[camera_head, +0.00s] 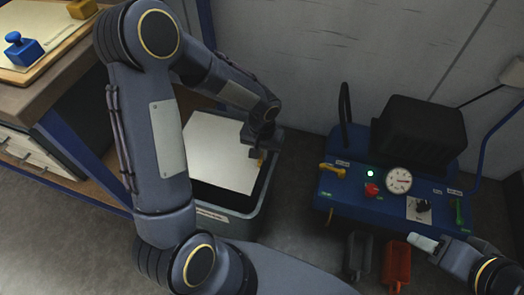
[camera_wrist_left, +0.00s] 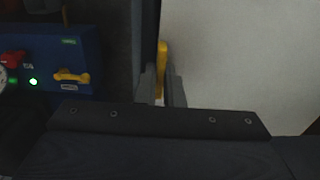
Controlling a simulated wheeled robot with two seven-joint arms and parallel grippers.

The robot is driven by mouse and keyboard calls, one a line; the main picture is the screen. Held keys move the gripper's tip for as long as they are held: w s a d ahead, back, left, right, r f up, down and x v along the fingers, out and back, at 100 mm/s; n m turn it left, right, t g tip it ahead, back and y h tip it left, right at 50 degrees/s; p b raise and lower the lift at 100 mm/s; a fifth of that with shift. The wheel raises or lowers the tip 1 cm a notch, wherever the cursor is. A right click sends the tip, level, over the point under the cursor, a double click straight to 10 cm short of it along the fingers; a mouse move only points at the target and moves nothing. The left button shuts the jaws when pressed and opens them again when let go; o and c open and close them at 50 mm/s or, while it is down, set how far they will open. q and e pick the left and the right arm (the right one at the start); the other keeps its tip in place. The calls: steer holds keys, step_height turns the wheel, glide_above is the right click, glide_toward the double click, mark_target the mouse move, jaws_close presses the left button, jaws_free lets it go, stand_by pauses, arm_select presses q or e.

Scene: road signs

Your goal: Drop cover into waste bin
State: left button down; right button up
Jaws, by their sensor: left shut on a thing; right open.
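The cover is a flat pale cream panel (camera_head: 220,150). It is tilted over the open top of the grey waste bin (camera_head: 262,205), across much of its dark opening. My left gripper (camera_head: 258,158) is at the panel's right edge, shut on a small yellow grip. In the left wrist view the yellow grip (camera_wrist_left: 161,68) stands between the two fingers, with the pale panel (camera_wrist_left: 240,55) to its right. I cannot tell whether the panel touches the bin rim.
A blue machine (camera_head: 335,205) with a gauge, red button and yellow handle stands right of the bin. Grey and red scoops (camera_head: 396,262) hang at its front. A wooden workbench (camera_head: 60,75) stands at the left. Some floor is clear between bin and machine.

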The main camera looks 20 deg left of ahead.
arm_select(q)
steer(key=shift+f, duration=0.25)
steer(key=c, duration=1.5)
jaws_free()
steer(key=shift+o, duration=0.6)
steer(key=o, duration=0.7)
step_height(320, 180, up, 10)
steer(key=p, duration=0.7)
steer(key=shift+p, duration=0.3)
